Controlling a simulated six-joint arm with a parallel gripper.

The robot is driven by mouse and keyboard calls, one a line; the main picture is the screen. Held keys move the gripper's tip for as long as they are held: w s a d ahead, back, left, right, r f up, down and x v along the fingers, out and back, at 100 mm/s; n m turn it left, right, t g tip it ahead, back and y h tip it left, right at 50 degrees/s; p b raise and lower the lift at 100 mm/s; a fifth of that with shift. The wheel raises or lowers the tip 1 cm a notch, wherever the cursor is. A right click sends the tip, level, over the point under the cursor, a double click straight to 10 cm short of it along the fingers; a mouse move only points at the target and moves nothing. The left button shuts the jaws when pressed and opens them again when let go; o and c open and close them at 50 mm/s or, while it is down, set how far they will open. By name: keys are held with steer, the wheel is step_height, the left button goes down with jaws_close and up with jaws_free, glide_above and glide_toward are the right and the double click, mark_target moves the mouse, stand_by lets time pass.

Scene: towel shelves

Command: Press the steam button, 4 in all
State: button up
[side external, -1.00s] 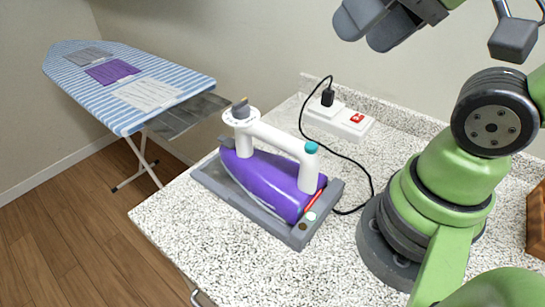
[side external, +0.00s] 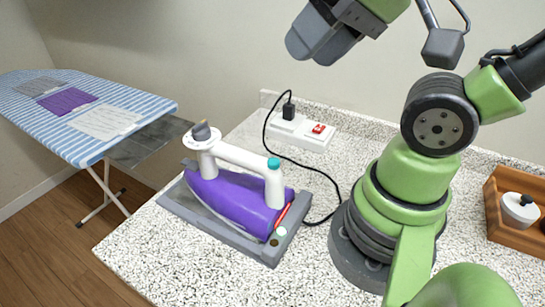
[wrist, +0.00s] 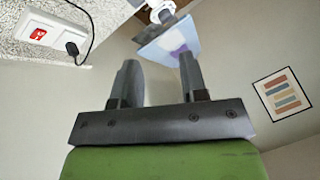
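The purple iron (side external: 235,205) with a white handle rests on a grey tray (side external: 190,211) on the speckled counter. A teal button (side external: 274,163) caps the rear end of its handle; a white dial with a grey knob (side external: 201,131) tops the front post. Small round spots and a red strip show at its heel. No label tells which is the steam button. My gripper (side external: 322,42) hangs in the air above and to the right of the iron, touching nothing. In the wrist view my gripper (wrist: 160,72) has its two fingers apart with nothing between them.
A white power strip (side external: 300,130) with a red switch and black plug stands at the wall; its cord runs behind the iron. An ironing board (side external: 150,95) with folded towels stands left. A wooden crate (side external: 510,233) holding a lidded pot is at right.

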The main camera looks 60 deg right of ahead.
jaws_close()
stand_by(1.4)
